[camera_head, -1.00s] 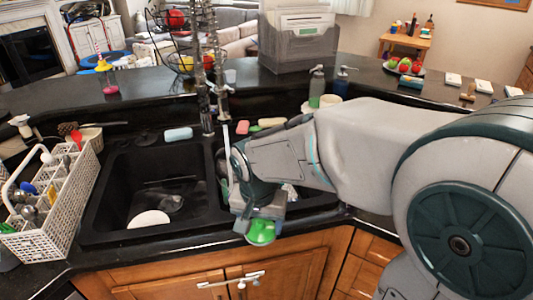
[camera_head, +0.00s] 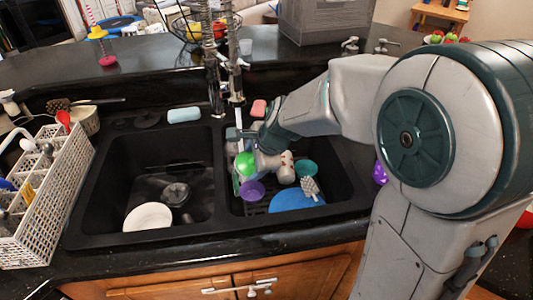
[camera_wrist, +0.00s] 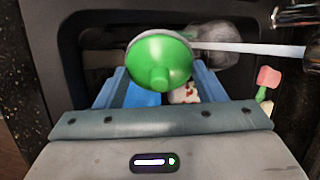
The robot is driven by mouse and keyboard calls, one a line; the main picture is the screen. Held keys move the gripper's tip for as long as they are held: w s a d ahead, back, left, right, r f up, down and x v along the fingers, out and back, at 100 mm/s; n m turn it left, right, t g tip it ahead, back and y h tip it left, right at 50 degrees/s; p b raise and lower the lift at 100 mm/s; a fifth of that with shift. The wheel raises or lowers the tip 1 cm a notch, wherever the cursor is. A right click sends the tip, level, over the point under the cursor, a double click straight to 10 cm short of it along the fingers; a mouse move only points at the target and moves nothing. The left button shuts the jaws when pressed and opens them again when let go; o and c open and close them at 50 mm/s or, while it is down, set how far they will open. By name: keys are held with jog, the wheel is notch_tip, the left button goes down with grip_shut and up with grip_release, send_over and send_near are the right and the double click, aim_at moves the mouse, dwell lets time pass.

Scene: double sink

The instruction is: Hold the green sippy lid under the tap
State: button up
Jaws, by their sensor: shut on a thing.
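The green sippy lid (camera_head: 244,163) is over the right sink basin, in the head view. My gripper (camera_wrist: 160,84) is shut on the green lid (camera_wrist: 160,60), which sits between its blue fingers in the wrist view. The tap (camera_head: 236,95) stands behind the basins. A white stream (camera_head: 239,125) runs down from it and meets the lid's outline from above. In the wrist view the stream (camera_wrist: 250,48) comes from the right to the lid's upper edge. I cannot tell whether it strikes the lid or passes just behind it.
The right basin holds a purple cup (camera_head: 252,190), a blue plate (camera_head: 297,201), a teal bowl (camera_head: 305,168) and other items. The left basin holds a white plate (camera_head: 147,217). A white rack (camera_head: 45,205) stands at the left. A pink sponge (camera_head: 259,108) lies behind the right basin.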

jog(key=w+a+f+m+t+p, duration=0.1)
jog(key=w+f+m+t+p, duration=0.1)
jog(key=w, duration=0.7)
jog(key=w+a+f+m+t+h+p, duration=0.1)
jog(key=w+m, duration=0.3)
jog(key=w, duration=0.5)
jog(key=shift+w+a+f+t+h+p, duration=0.2)
jog(key=shift+f+t+h+p, duration=0.1)
jog(key=shift+f+t+p, duration=0.35)
jog(key=shift+d, duration=0.1)
jog(key=shift+w+d+r+b, duration=0.1)
jog(key=shift+w+d+b, duration=0.15)
jog(key=shift+d+b, duration=0.2)
dwell(0.4)
jog(key=shift+s+a, duration=0.25)
jog(key=shift+a, duration=0.3)
jog(key=shift+d, duration=0.1)
